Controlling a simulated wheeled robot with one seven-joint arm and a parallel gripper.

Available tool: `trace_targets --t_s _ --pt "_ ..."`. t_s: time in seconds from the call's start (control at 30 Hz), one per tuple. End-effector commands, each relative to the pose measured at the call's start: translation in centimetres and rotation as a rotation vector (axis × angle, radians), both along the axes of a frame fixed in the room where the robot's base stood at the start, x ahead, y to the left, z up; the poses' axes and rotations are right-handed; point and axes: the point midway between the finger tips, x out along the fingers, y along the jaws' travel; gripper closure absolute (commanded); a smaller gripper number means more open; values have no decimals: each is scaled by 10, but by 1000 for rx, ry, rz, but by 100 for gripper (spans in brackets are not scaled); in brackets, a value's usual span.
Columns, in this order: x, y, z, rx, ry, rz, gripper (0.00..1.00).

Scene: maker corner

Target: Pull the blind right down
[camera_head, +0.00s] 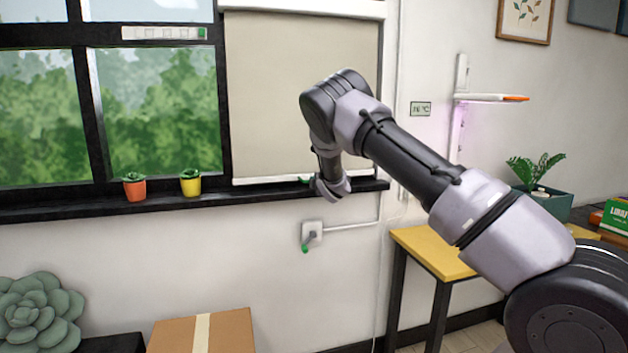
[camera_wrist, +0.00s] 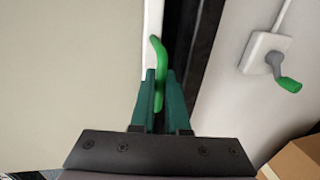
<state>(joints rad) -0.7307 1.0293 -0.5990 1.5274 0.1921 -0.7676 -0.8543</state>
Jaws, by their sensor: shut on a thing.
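The beige blind (camera_head: 290,95) covers the right part of the window and hangs down close to the sill. Its white bottom bar (camera_head: 265,181) sits just above the black sill (camera_head: 200,203), with at most a narrow gap. A green pull handle (camera_wrist: 156,50) sticks out from the bottom bar, which also shows in the wrist view (camera_wrist: 152,25). My gripper (camera_wrist: 160,78) is shut on this handle, its green fingers either side of it. In the head view my arm hides most of the gripper and the blind's lower right corner.
A grey wall crank with a green grip (camera_head: 307,240) is just below the sill. Orange (camera_head: 134,190) and yellow (camera_head: 190,186) pots stand on the sill to the left. A cardboard box (camera_head: 180,332) and a yellow-topped table (camera_head: 430,252) are below.

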Motion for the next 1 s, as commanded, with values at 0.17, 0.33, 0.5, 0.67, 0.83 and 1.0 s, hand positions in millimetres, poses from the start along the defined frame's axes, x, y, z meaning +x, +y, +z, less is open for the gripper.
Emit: trace_targets --t_s 0.17,0.33,0.5,0.67,0.83,1.0 --pt "-2 2 -7 -3 11 2 100" --pt "-2 1 -7 -4 10 2 57" --pt "-1 1 -5 -2 8 1 57" --pt "-5 0 -2 -1 7 1 57" --pt "-29 -7 3 0 7 0 57" --pt "-63 -17 10 0 8 0 57"
